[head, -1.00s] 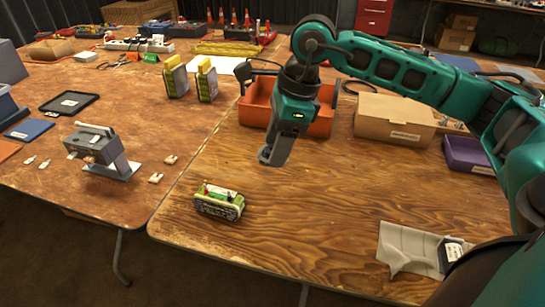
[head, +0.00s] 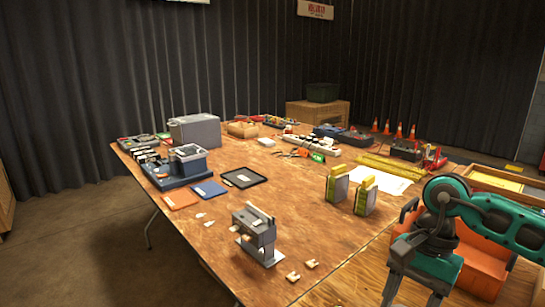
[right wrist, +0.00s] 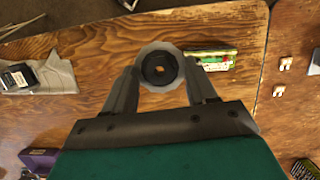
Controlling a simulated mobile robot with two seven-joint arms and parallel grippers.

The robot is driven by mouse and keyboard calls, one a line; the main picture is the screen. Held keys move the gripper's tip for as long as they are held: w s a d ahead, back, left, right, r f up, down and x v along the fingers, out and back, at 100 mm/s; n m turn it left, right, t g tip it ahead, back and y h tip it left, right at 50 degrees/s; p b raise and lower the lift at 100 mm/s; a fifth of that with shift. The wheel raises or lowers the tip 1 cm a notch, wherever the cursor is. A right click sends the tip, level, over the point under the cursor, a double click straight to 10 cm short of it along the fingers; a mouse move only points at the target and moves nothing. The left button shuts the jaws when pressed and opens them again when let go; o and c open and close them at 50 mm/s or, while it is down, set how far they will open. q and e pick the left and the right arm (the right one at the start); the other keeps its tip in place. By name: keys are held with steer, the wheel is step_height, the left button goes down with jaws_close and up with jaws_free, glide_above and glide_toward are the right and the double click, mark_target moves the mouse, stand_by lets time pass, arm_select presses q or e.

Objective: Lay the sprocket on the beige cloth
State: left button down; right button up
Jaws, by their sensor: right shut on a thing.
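The sprocket (right wrist: 160,57) is a pale grey disc with a dark hub and a hole in the middle. In the right wrist view it sits between the fingertips of my right gripper (right wrist: 161,82), which is shut on it. The gripper is over the wooden table. The pale greyish-beige cloth (right wrist: 55,76) lies crumpled to the left in that view, apart from the gripper, with a dark labelled item (right wrist: 18,75) on its left part. In the head view the right arm shows at the lower right, its fingertips cut off, and the cloth is out of frame. My left gripper is not in view.
A purple bin (right wrist: 38,160) is at lower left. In the head view an orange bin (head: 487,262) stands behind the arm, and a grey device (head: 255,232) stands on the neighbouring table.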

steer(key=n, duration=0.2)
steer(key=a+n+h, duration=0.1)
steer(key=n, duration=0.1)
steer(key=a+n+p, duration=0.1)
steer(key=n, duration=0.1)
steer(key=shift+s+r+g+h, duration=0.1)
steer(key=shift+g+h, duration=0.2)
steer(key=shift+g, duration=0.1)
steer(key=n, duration=0.3)
steer(key=shift+a+h, duration=0.35)
steer(key=shift+h, duration=0.05)
steer(key=shift+d, duration=0.1)
